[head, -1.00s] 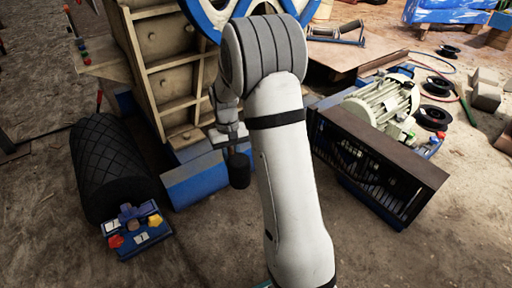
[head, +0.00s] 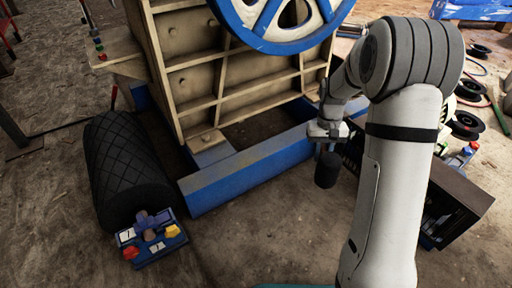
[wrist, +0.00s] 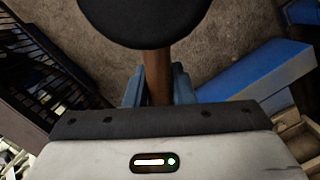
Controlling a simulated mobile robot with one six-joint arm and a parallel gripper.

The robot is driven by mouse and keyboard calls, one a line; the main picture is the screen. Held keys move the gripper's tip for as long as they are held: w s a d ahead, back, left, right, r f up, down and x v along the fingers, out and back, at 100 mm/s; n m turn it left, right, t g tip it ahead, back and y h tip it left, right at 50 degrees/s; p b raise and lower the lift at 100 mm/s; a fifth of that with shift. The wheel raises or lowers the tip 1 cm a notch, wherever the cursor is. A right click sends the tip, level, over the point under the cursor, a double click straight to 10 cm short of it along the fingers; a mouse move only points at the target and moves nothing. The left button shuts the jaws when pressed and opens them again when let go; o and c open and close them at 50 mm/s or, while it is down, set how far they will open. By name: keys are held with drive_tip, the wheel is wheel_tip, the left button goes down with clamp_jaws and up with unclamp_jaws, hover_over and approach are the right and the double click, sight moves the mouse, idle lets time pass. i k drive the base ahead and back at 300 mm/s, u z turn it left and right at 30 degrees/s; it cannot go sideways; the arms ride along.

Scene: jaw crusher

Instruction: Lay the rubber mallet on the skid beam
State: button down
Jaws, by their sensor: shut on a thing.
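My gripper (head: 327,134) is shut on the wooden handle of the rubber mallet, whose black head (head: 327,170) hangs below the jaws in the head view. In the wrist view the mallet's brown handle (wrist: 157,75) stands between the jaws and its black head (wrist: 145,18) fills the top middle. The blue skid beam (head: 240,175) runs along the foot of the crusher, to the left of and behind the mallet. The beam also shows at the right of the wrist view (wrist: 255,75). The mallet is apart from the beam's near end, over bare ground.
A black rubber roll (head: 125,165) lies at the left, with a blue control box (head: 150,238) at its end. The cream crusher frame (head: 190,75) and blue flywheel (head: 275,35) rise behind the beam. A dark slatted guard (head: 455,200) stands right of my arm.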

sight(274, 145)
drive_tip(key=i, duration=0.85)
drive_tip(key=u, duration=0.15)
drive_tip(key=k, duration=0.9)
drive_tip(key=z, duration=0.2)
drive_tip(key=i, duration=1.4)
drive_tip(key=u, duration=0.1)
